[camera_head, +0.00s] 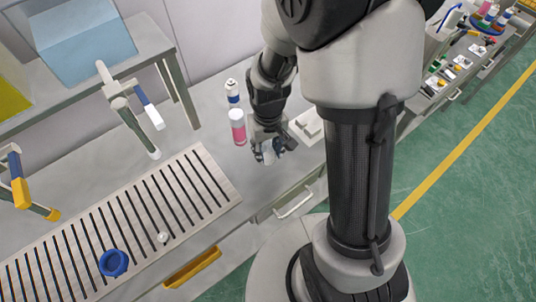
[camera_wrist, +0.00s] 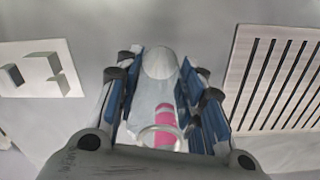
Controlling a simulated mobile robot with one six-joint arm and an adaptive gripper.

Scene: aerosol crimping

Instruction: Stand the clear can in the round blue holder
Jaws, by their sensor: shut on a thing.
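My gripper (camera_head: 270,150) is shut on the clear can (camera_head: 268,156), above the bench near its front edge. In the wrist view the clear can (camera_wrist: 159,65) sits between the blue-padded fingers of my gripper (camera_wrist: 155,95), and pink shows around its ring-shaped end. The fingers hide part of the can in the head view. The round blue holder (camera_head: 113,263) lies on the slotted grate at the lower left, well away from my gripper. I see nothing standing in it.
A pink can (camera_head: 238,128) and a white-and-blue bottle (camera_head: 232,92) stand just left of my gripper. A white block fixture (camera_head: 308,125) is to its right. A slotted grate (camera_head: 215,185) carries a small white piece (camera_head: 163,237). A lever press (camera_head: 130,110) stands behind the grate.

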